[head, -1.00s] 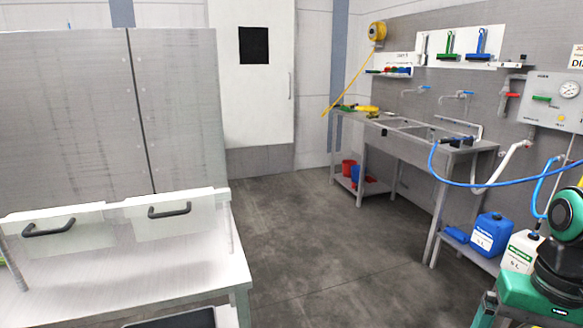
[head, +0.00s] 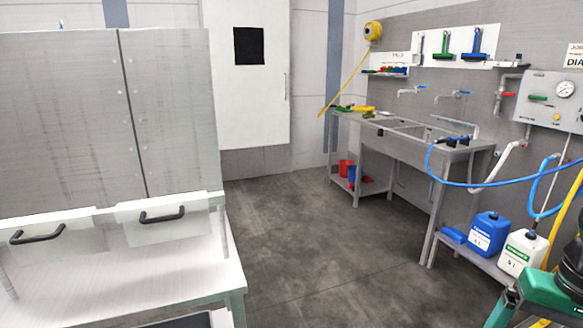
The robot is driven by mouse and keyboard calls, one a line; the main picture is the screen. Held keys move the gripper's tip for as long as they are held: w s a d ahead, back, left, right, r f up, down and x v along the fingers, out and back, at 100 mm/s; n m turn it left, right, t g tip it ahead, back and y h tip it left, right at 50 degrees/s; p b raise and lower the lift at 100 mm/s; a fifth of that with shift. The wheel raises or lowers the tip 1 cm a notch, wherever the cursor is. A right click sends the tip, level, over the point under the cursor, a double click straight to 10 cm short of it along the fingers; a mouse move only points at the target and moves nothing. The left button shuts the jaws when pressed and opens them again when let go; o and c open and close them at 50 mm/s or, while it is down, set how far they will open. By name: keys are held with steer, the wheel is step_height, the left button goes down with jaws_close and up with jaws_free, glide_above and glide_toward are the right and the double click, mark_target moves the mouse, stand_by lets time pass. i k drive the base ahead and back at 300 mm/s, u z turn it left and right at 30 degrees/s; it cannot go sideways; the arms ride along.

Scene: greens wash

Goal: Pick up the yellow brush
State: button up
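A small yellow item (head: 363,109), perhaps the yellow brush, lies at the far left end of the steel sink bench (head: 398,145) along the right wall. It is too small to make out its bristles or handle. A green item (head: 343,108) lies just left of it. My gripper is not in view, so whether it is open or shut does not show.
A white-topped table (head: 120,275) with a tall grey panel stands close at the left. Dark floor (head: 310,240) is clear between it and the bench. Blue (head: 489,234) and white (head: 522,252) jugs stand low at right. A blue hose (head: 480,184) hangs across the bench's right end.

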mark_target(369, 114)
steer(key=z, duration=0.1)
steer(key=i, duration=7.1)
steer(key=z, duration=0.05)
